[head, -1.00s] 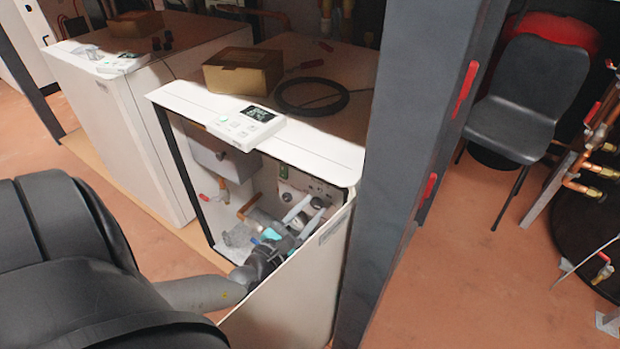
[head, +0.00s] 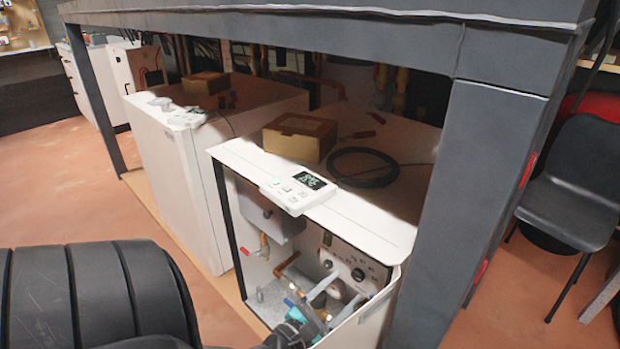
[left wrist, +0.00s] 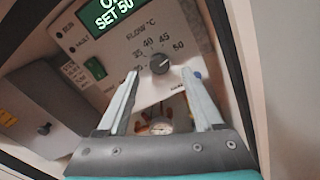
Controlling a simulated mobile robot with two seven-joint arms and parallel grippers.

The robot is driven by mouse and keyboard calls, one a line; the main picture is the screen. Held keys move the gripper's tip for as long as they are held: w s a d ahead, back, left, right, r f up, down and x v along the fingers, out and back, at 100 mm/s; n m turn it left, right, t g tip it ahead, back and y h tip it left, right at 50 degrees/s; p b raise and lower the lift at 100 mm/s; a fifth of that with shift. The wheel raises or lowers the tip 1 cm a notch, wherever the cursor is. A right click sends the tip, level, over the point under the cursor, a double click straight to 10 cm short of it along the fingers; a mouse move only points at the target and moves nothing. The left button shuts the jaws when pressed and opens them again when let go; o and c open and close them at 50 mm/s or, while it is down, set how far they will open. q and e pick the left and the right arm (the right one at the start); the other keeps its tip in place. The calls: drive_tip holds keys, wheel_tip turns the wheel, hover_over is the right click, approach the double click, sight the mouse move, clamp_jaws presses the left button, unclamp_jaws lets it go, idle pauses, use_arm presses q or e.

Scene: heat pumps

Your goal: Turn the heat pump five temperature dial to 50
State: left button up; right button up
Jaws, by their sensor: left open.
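The temperature dial (left wrist: 160,63) is a dark round knob on a pale panel marked FLOW °C, with numbers around it including 40, 45 and 50. Its pointer appears to face the upper right, near 50; the exact mark is hard to tell. The green display (left wrist: 110,14) reads SET 50. My left gripper (left wrist: 160,74) is open, its fingers either side of and just short of the dial, not touching it. In the head view the gripper (head: 345,288) reaches into the open heat pump, and the dial (head: 358,274) shows beyond its fingers. My right gripper is out of view.
The cabinet's open front panel (head: 372,322) stands close right of the gripper. Pipes and a grey box (head: 272,222) sit inside to the left. A white controller (head: 290,190), cardboard box (head: 300,137) and black hose coil (head: 362,167) lie on top. A grey post (head: 490,180) stands right.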

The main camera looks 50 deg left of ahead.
use_arm(q)
drive_tip(key=s+d+p, duration=0.1)
drive_tip(key=s+p, duration=0.1)
drive_tip(key=s, duration=0.9)
drive_tip(key=shift+s+d, duration=0.15)
drive_tip(key=shift+s, duration=0.25)
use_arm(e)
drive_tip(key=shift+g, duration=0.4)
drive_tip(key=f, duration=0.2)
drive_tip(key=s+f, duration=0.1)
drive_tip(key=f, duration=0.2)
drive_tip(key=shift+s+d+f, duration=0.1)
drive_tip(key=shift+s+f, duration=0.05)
use_arm(q)
drive_tip(key=shift+r, duration=0.1)
